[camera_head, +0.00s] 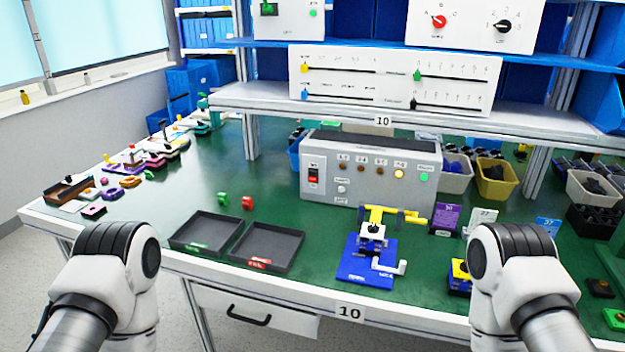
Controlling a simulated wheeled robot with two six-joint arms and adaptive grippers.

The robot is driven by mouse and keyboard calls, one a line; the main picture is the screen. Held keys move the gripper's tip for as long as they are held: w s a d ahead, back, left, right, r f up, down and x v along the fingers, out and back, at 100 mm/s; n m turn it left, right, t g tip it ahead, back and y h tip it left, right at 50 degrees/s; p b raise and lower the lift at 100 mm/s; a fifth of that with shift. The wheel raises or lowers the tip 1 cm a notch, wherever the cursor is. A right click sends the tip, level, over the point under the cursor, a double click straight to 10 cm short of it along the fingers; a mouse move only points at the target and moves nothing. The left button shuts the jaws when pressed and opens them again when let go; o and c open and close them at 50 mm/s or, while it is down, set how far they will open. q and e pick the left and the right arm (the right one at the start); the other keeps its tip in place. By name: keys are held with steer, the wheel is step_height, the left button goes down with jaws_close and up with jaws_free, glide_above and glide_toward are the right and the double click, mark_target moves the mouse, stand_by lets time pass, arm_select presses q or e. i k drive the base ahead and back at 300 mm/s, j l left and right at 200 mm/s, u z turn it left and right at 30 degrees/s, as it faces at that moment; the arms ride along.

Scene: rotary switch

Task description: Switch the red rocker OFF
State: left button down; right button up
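The red rocker (313,177) is a small switch in a dark frame on a white plate, at the left end of the front face of a grey control box (375,190). The box stands on the green table, near the middle of the head view. The rocker's red part shows in the middle to lower part of its frame; its exact tilt is too small to tell. Nothing touches it or covers it. Of my two arms only white links with black caps show, low at the left and right. Neither gripper is in view.
Two black trays (203,247) lie on the green table (150,215) left of the box. A blue fixture with a yellow handle (392,216) stands in front of the box. A shelf (300,104) with slider panels overhangs behind. Bins (496,191) stand at right.

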mark_target(312, 174)
steer(key=i+j, duration=0.25)
steer(key=j, duration=0.15)
steer(key=i+j, duration=0.3)
steer(key=i+j+z, duration=0.1)
steer(key=i+j, duration=0.15)
steer(key=j, duration=0.25)
steer(key=i+j, duration=0.25)
steer(key=j, duration=0.15)
steer(key=z, duration=1.5)
